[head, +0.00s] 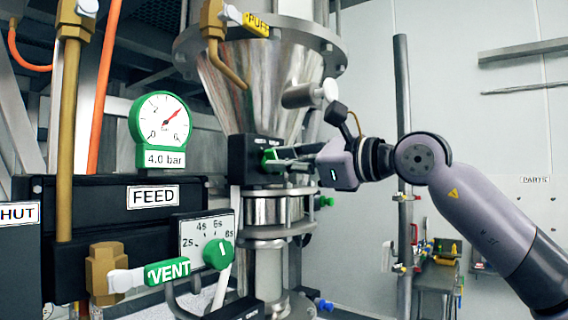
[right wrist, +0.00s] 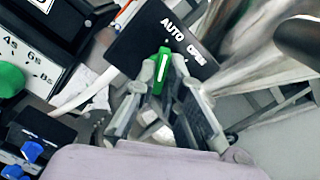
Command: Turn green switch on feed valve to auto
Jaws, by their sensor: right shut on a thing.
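The feed valve's black switch box (head: 242,158) sits on the steel pipe below the hopper. Its green switch (head: 268,157) is on the front, partly hidden by my right gripper (head: 280,160). In the right wrist view the green switch (right wrist: 160,72) lies between the two fingertips of my right gripper (right wrist: 163,68), which is shut on it. Its white mark points up toward the box face (right wrist: 150,38), where "AUTO" and a second, blurred word are printed. I cannot tell exactly which word the mark meets. My left gripper is not in view.
A black FEED box (head: 110,205), a green pressure gauge (head: 160,125) and a timer dial with a green knob (head: 218,254) stand left of the valve. The steel hopper (head: 270,85) is above. A vertical post (head: 404,130) stands behind my right arm.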

